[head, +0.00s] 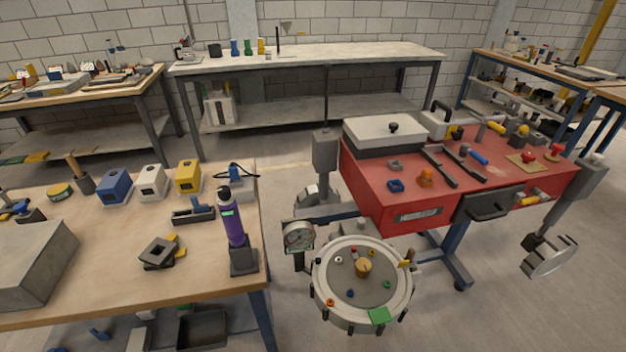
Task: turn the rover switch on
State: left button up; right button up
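I cannot make out with certainty which thing is the rover or its switch; many small parts are too small to identify. A red bench-like unit (400,222) stands at the right, with small coloured parts and tools on its top. An orange part (425,177) and a blue part (396,186) sit near its front left. A round pale device (318,287) with several coloured knobs stands in front of it, with a dial gauge (299,237) at its left. Neither of my grippers shows in the head view.
A wooden table (110,265) at the left holds blue, white and yellow boxes (188,177) and a purple bottle (233,226) in a dark stand. A long grey bench (350,54) stands at the back. Bare floor shows between the tables and the red unit.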

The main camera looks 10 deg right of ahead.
aim_at(527, 156)
jog(key=z, duration=1.75)
